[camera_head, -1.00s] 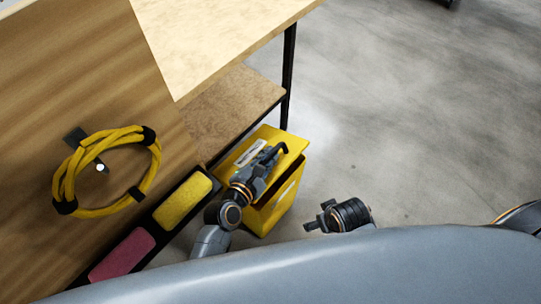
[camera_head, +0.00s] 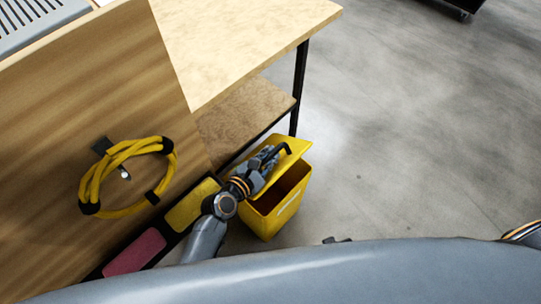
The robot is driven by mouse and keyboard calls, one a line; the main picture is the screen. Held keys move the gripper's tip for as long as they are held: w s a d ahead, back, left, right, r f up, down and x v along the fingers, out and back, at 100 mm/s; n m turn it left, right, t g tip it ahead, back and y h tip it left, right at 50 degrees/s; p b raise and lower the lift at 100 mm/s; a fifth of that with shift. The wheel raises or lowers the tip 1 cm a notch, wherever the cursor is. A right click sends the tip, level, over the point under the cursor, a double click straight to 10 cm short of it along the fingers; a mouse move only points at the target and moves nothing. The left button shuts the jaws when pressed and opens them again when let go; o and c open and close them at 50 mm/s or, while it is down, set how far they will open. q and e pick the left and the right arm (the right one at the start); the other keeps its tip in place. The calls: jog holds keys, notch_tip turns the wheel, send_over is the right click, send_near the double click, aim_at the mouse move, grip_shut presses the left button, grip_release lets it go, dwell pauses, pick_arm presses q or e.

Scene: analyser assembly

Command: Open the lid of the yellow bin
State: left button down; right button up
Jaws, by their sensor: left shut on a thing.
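The yellow bin (camera_head: 266,220) stands on the floor beside the workbench. Its yellow lid (camera_head: 297,149) is partly raised and tilted, and the dark inside shows below it. A black handle (camera_head: 285,147) is on the lid. My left gripper (camera_head: 275,157) reaches over the bin and is shut on the handle; its fingertips are partly hidden against the lid. Only a small dark tip of my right gripper (camera_head: 337,240) shows above my grey body, so its jaws cannot be made out.
The wooden workbench (camera_head: 245,40) with a lower shelf (camera_head: 240,118) and black leg (camera_head: 299,88) stands behind the bin. A wooden panel holds a coiled yellow cable (camera_head: 92,185). Yellow (camera_head: 192,205) and pink (camera_head: 135,252) blocks sit along its foot.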

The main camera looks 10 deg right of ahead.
pick_arm(q)
jog(key=shift+w+r, duration=0.1)
jog(key=shift+r, duration=0.1)
jog(key=c, duration=1.6)
grip_release()
jog(key=shift+f, duration=0.1)
jog(key=v, duration=1.2)
jog(key=shift+c, duration=0.5)
